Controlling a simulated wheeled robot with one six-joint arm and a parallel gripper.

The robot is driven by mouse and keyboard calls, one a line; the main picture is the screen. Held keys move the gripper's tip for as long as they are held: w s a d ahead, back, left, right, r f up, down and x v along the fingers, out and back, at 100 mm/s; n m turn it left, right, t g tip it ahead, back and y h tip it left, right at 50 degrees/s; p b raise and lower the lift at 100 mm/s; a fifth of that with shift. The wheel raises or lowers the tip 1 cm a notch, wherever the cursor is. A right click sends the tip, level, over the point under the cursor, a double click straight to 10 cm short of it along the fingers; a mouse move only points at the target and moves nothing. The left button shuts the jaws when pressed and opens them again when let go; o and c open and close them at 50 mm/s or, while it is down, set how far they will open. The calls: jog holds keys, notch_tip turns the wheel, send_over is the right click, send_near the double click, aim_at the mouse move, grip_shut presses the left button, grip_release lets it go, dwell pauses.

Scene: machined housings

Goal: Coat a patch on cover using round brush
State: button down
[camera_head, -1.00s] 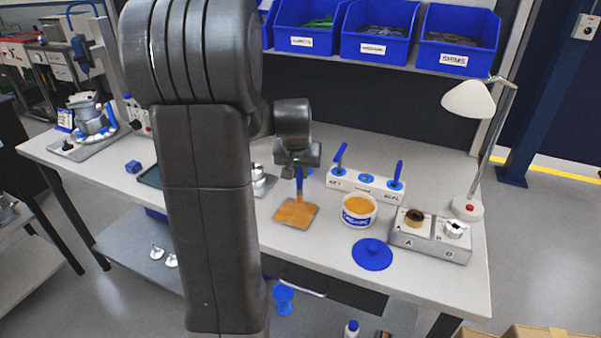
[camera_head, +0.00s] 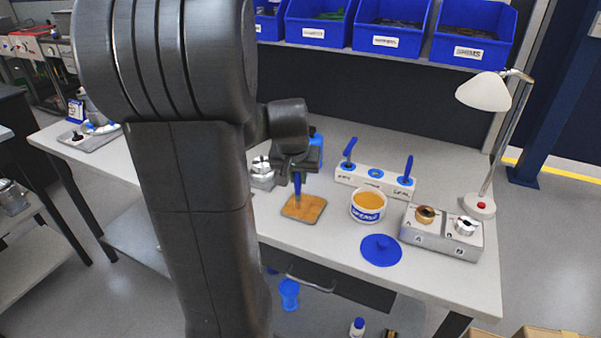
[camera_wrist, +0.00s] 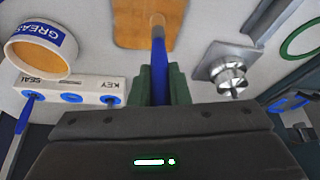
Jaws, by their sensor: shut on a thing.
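My gripper (camera_head: 297,172) is shut on a blue-handled brush (camera_head: 297,188), which points down at the brown board (camera_head: 308,212). In the wrist view the brush (camera_wrist: 159,70) stands between the green finger pads (camera_wrist: 158,92), its tip over the board (camera_wrist: 135,30); I cannot tell whether it touches. A white grease tub (camera_head: 367,205) with amber contents stands open to the right. A grey fixture (camera_head: 440,244) marked A and B holds a brass-coloured ring part (camera_head: 426,215) and a silver part (camera_head: 465,226). I cannot tell which part is the cover.
A white brush rack (camera_head: 352,178) holds two blue-handled tools, its middle place empty. A blue lid (camera_head: 381,250) lies before the tub. A lamp (camera_head: 484,92) stands at the right. A metal part (camera_head: 262,165) sits left of my gripper. Blue bins (camera_head: 391,30) line the shelf.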

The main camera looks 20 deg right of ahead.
jog(key=w+d, duration=0.1)
jog(key=w+d+p, duration=0.1)
jog(key=w, duration=0.1)
jog(key=w+d, duration=0.1)
jog(key=shift+w, duration=0.35)
dwell(1.2)
jog(key=shift+r+p, duration=2.35)
jog(key=shift+r, duration=0.65)
notch_tip(320, 180, up, 3)
jog(key=shift+p, duration=1.1)
